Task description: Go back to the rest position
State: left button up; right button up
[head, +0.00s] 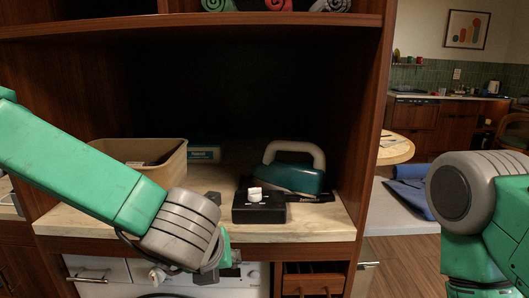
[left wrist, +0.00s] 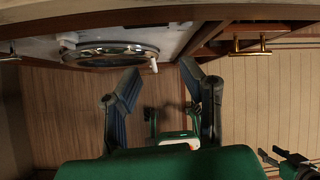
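My left arm comes in from the left in the head view, with its wrist in front of the shelf's front edge. My left gripper (left wrist: 160,75) shows in the left wrist view with its two dark fingers spread apart and no object held between them. In the head view it is mostly hidden behind the wrist. My right arm stands at the right edge of the head view, and its gripper is outside that view. A dark gripper, apparently my right one (left wrist: 288,162), shows at the lower right of the left wrist view; its finger opening is unclear.
The counter (head: 322,222) in the wooden cabinet holds a tan bin (head: 170,160), a teal iron-like appliance (head: 290,178) and a black box with a white knob (head: 258,207). A white washing machine (head: 240,282) is below.

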pick_arm(q)
jog(key=s+a+f+m+g, duration=0.1)
jog(key=s+a+f+m, duration=0.3)
jog(key=f+m, duration=0.55)
jog(key=s+a+f+m, duration=0.3)
jog(key=s+f+m, duration=0.2)
jog(key=f+m, duration=0.4)
jog(key=s+a+f+m+g, duration=0.2)
jog(key=s+a+f+m, duration=0.3)
jog(key=s+m, duration=0.4)
jog(key=s+a+f+m+g, duration=0.3)
jog(key=s+a+f+m, duration=0.2)
jog(key=s+a+m, duration=0.3)
jog(key=s+m, duration=0.1)
jog(key=m, duration=0.2)
jog(key=shift+d+f, duration=0.15)
jog(key=shift+d, duration=0.05)
